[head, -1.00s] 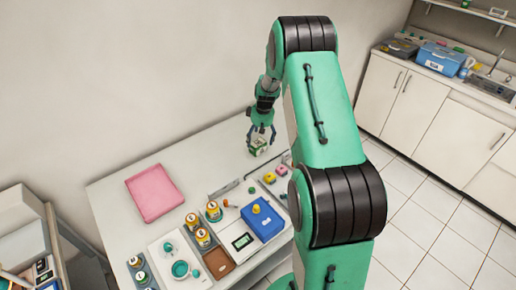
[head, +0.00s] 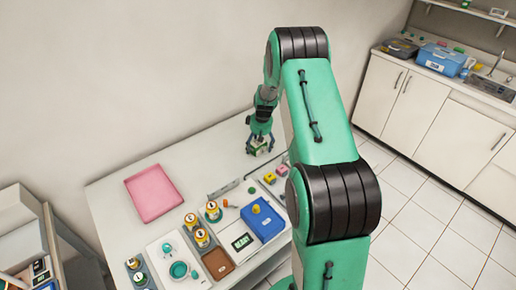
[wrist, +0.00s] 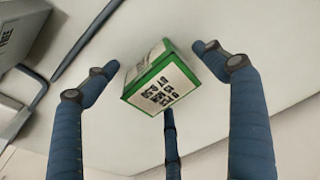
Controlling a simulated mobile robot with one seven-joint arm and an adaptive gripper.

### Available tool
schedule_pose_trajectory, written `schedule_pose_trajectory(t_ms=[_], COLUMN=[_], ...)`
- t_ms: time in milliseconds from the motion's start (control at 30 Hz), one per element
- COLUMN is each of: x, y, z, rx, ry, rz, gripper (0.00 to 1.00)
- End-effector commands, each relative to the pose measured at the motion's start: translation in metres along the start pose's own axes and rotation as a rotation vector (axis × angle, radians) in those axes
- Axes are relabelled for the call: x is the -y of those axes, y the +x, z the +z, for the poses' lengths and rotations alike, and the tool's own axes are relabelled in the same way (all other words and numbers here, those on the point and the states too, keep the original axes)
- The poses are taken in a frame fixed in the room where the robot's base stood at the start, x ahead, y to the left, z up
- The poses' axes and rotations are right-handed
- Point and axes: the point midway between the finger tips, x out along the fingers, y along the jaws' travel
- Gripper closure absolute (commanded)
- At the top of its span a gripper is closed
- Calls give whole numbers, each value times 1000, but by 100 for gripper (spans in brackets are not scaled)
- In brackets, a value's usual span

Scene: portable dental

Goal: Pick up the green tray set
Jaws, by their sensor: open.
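A small box with green edges and white printed faces (wrist: 160,82) lies on the white table; it looks like the green tray set. In the head view, the box (head: 258,149) is near the table's far edge, partly hidden by my gripper (head: 259,138) just above it. In the wrist view, my gripper (wrist: 155,62) is open. Its blue fingers spread around the box, one on each side and one nearer below. Gaps show between the side fingertips and the box; whether the lower finger touches it I cannot tell.
A pink tray (head: 153,192) lies at the table's left. Jars (head: 200,237), a blue box (head: 261,222), a brown tray (head: 217,264) and small items fill the near side. A wall stands behind the table. Bare table (head: 205,160) lies left of my gripper.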

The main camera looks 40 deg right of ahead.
Motion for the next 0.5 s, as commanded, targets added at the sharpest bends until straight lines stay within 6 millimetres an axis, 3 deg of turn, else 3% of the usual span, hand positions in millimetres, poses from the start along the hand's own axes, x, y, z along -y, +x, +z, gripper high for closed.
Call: schedule_pose_trajectory(t_ms=[300, 500], x=[0, 0], y=[0, 0], z=[0, 0], rx=[0, 0], ry=[0, 0], rz=[0, 0], gripper=[16, 55])
